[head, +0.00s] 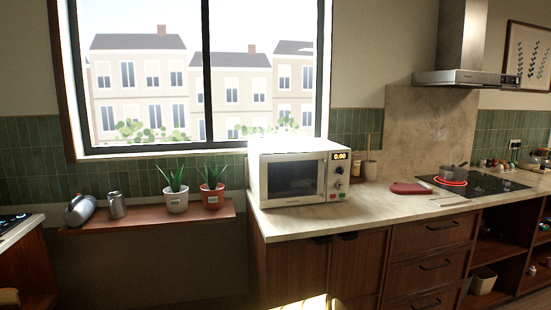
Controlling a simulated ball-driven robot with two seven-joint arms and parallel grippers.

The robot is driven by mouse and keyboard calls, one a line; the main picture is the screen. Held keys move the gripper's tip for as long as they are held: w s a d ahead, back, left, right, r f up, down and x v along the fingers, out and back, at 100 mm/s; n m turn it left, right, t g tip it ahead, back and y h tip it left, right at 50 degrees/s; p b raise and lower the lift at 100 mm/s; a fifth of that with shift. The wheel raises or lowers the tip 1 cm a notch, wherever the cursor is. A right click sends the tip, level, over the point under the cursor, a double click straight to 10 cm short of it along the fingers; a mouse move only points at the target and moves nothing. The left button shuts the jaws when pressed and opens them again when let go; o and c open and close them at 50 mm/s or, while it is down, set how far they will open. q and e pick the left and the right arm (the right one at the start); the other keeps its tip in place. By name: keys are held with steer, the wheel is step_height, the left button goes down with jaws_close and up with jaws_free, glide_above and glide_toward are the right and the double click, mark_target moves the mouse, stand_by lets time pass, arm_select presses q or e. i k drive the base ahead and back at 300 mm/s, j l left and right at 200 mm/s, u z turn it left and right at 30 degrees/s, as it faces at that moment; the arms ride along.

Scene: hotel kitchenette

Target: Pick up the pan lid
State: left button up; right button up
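I cannot make out a pan lid for certain in the head view. A small metal saucepan (452,173) stands on the black cooktop (490,184) at the right, over a glowing red ring. It is too small to tell whether a lid is on it. A flat dark red item (409,188) lies on the counter left of the cooktop; its exact kind is unclear. Neither of my grippers is in view.
A white microwave (298,172) stands on the left end of the pale counter (350,208). Left of it, a wooden shelf (150,223) holds two potted plants, a metal canister and a kettle-like vessel. Drawers (430,235) are below the counter, and a range hood (462,76) hangs above the cooktop.

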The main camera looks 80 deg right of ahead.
mark_target(453, 168)
steer(key=z, duration=3.95)
steer(key=i+l, duration=0.75)
steer(key=i, duration=0.2)
